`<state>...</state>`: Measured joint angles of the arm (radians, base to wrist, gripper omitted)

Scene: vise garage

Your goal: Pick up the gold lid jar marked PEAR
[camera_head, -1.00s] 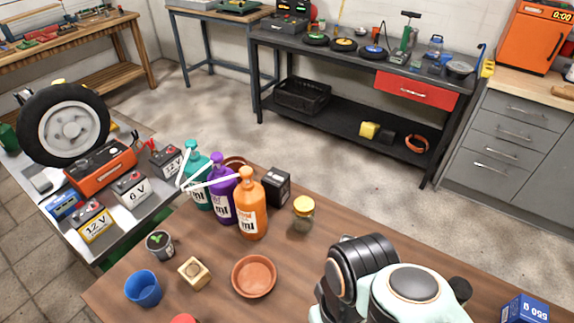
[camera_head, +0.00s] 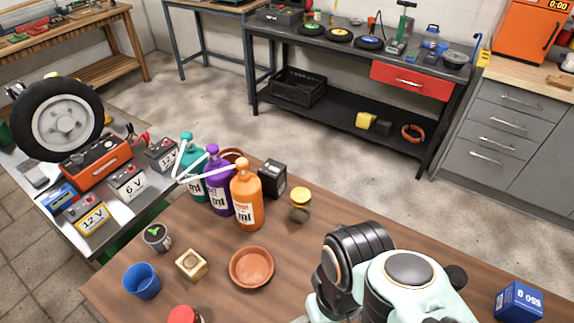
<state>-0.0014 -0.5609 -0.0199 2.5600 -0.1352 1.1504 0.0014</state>
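A small glass jar with a gold lid (camera_head: 300,205) stands upright on the wooden table, right of the bottles. Its label is too small to read, so I cannot tell whether it says PEAR. A second jar with a red lid (camera_head: 184,315) is partly cut off at the bottom edge. My arm shows at the lower right, nearer the camera than the gold lid jar and apart from it in the picture. My gripper is not in view.
Left of the jar stand a black box (camera_head: 272,179) and orange (camera_head: 247,198), purple (camera_head: 219,185) and teal (camera_head: 193,172) bottles. A terracotta saucer (camera_head: 251,268), wooden block (camera_head: 191,265), blue cup (camera_head: 142,281) and small pot (camera_head: 157,237) are nearer. A blue box (camera_head: 519,302) is at right.

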